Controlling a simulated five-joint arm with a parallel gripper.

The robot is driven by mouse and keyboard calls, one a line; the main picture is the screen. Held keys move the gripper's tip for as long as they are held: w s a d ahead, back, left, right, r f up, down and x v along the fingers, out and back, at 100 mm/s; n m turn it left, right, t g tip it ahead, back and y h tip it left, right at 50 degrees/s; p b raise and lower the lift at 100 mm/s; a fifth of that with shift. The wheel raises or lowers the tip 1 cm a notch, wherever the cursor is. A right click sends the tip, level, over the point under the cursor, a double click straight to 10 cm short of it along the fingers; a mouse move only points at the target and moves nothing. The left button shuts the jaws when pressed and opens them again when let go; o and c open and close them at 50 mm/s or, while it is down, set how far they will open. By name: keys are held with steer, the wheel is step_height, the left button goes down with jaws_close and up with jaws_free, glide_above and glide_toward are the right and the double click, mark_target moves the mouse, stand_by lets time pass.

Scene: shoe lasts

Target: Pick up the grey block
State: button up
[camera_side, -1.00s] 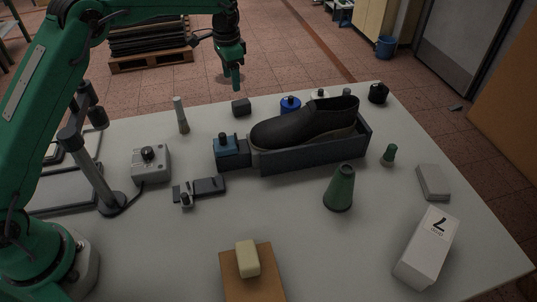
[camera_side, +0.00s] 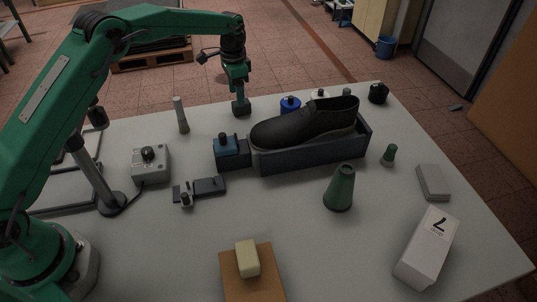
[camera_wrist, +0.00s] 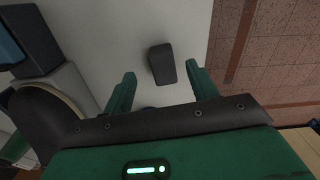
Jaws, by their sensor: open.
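The dark grey block (camera_side: 241,110) sits near the far edge of the table. My gripper (camera_side: 240,94) is right above it in the side view and hides part of it. In the wrist view the block (camera_wrist: 161,63) lies between and slightly beyond the tips of my two green fingers (camera_wrist: 160,72). The fingers are apart, with a gap on each side of the block. Whether the fingertips reach down beside it cannot be told.
A grey tray (camera_side: 310,157) holding a black shoe (camera_side: 305,125) stands to the right, with a blue-topped box (camera_side: 228,153) at its left end. A pale tapered post (camera_side: 181,116) stands left of the block. The table's far edge is close behind.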

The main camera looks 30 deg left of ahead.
mark_target(238, 111)
steer(key=shift+f, duration=0.1)
steer(key=shift+a+f, duration=0.1)
steer(key=shift+f, duration=2.45)
steer(key=c, duration=1.1)
